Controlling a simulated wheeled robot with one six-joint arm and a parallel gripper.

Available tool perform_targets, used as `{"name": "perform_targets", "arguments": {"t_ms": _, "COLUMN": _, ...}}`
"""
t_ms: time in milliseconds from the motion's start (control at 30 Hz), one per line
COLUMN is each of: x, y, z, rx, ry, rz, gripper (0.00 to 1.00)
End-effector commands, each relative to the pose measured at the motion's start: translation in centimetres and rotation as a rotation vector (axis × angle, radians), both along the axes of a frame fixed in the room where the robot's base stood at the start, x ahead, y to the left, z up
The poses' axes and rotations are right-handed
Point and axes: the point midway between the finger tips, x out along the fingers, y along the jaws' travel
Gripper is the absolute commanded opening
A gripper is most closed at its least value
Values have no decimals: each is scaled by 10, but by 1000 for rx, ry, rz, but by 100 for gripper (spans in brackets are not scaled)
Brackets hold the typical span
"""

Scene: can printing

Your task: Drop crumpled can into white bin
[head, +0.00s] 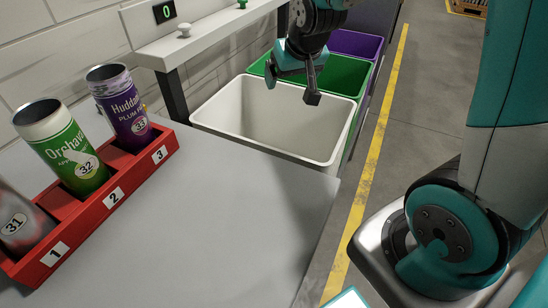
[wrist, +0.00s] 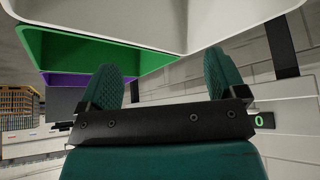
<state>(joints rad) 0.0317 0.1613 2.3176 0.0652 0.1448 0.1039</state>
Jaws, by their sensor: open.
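The white bin (head: 208,108) stands open beyond the grey table, and it also shows at the top of the wrist view (wrist: 235,12). My gripper (head: 292,86) is over its far right part. In the wrist view its two teal fingers (wrist: 161,75) are apart with nothing between them. No can shows inside the visible part of the bin; its near inner side is hidden. Three cans stand in a red rack: a red and silver can (head: 22,222), a green can (head: 72,150) and a purple can (head: 122,108). I cannot tell surely whether any is crumpled.
The red rack (head: 85,222) has slots numbered 1 to 3. A green bin (head: 345,75) and a purple bin (head: 355,43) stand behind the white one. A white ledge (head: 205,38) with knobs and a display reading 0 is at upper left. The grey table (head: 210,215) is clear.

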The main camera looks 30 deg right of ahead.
Motion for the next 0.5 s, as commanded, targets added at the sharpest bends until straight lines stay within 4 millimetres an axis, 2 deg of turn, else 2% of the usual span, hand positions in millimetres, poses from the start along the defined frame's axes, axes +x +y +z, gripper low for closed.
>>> {"name": "perform_targets", "arguments": {"t_ms": 33, "x": -6, "y": 1, "z": 16, "rx": 0, "ry": -7, "rz": 0, "gripper": 90}}
{"name": "perform_targets", "arguments": {"t_ms": 200, "x": -25, "y": 4, "z": 47, "rx": -1, "ry": -4, "rz": 1, "gripper": 90}}
{"name": "perform_targets", "arguments": {"t_ms": 333, "x": -35, "y": 6, "z": 64, "rx": 0, "ry": -3, "rz": 0, "gripper": 90}}
{"name": "perform_targets", "arguments": {"t_ms": 500, "x": -41, "y": 7, "z": 73, "rx": 0, "ry": 0, "rz": 0, "gripper": 90}}
